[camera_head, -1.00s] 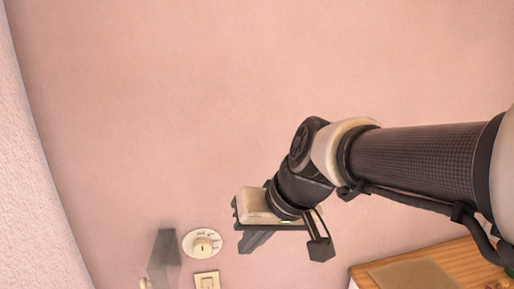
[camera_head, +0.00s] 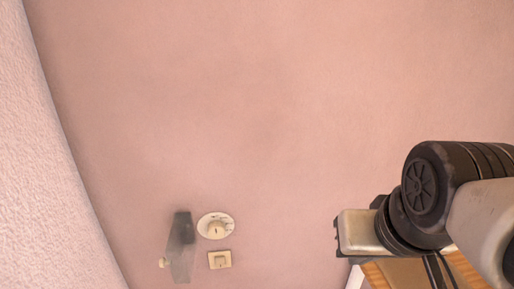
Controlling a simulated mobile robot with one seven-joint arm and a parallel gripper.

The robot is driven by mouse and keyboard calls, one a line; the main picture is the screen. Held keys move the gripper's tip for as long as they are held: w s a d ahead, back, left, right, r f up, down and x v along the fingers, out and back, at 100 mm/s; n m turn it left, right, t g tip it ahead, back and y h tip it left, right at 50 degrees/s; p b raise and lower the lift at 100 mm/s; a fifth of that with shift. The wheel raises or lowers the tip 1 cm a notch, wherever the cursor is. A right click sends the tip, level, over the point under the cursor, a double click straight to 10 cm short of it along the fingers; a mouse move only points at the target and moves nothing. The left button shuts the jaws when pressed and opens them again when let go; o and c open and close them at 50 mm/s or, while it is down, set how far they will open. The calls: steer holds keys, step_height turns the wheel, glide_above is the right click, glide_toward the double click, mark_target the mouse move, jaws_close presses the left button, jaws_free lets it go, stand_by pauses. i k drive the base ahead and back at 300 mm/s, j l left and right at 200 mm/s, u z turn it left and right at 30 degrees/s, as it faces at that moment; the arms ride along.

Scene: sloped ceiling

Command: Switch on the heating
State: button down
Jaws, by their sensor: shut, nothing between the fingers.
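A round cream dial (camera_head: 216,226) with a raised centre knob and small markings sits low on the pink wall. Its markings are too small to read, so I cannot tell its setting. A square cream switch plate (camera_head: 219,260) is on the wall just below it. My gripper (camera_head: 338,235) is to the right of the dial, well apart from it and touching nothing that I can see. It is shut and empty, and its fingers barely show at the left edge of its pale body.
A grey, partly see-through upright piece (camera_head: 180,255) stands just left of the dial, with a small cream knob (camera_head: 163,263) beside it. Wooden furniture (camera_head: 375,275) is at the lower right, partly behind my arm. A textured pale surface (camera_head: 50,170) runs along the left. The wall between dial and gripper is clear.

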mark_target(220, 262)
steer(key=u, duration=1)
steer(key=i, duration=0.2)
steer(key=l+u, duration=0.05)
